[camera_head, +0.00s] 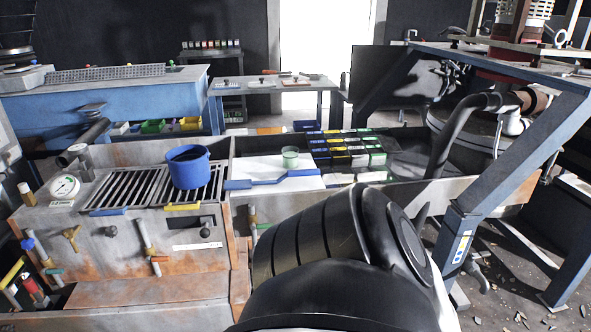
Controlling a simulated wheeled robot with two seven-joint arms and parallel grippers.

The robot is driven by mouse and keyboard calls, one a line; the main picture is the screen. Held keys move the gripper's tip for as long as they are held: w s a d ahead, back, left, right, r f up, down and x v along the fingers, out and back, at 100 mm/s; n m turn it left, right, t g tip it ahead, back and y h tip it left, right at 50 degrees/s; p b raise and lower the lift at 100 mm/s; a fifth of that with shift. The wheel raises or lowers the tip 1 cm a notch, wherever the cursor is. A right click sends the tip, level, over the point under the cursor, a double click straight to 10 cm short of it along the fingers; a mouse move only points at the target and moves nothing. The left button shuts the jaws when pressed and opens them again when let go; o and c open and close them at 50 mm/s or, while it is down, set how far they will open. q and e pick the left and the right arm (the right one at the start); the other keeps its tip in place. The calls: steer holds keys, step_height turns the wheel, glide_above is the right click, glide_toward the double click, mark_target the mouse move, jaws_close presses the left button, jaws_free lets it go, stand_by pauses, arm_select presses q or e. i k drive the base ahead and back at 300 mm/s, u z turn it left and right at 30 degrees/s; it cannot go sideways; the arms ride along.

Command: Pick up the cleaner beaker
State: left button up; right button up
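A small clear beaker (290,157) with pale green contents stands upright on the white board at the middle of the bench. It looks like the cleaner beaker, though no label on it is readable. A thick black and white link of my arm fills the bottom middle, in front of the bench and apart from the beaker. It hides part of the bench front. I cannot make out the fingers of either gripper in the head view.
A blue pot (188,168) stands on the metal grate (125,188), left of the beaker. A blue flat-handled piece (270,181) lies before the beaker. A round gauge (64,187) is at far left. Several coloured boxes (345,150) sit right. A blue steel frame (500,180) stands at right.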

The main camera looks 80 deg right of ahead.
mark_target(290, 154)
steer(key=z, duration=2.5)
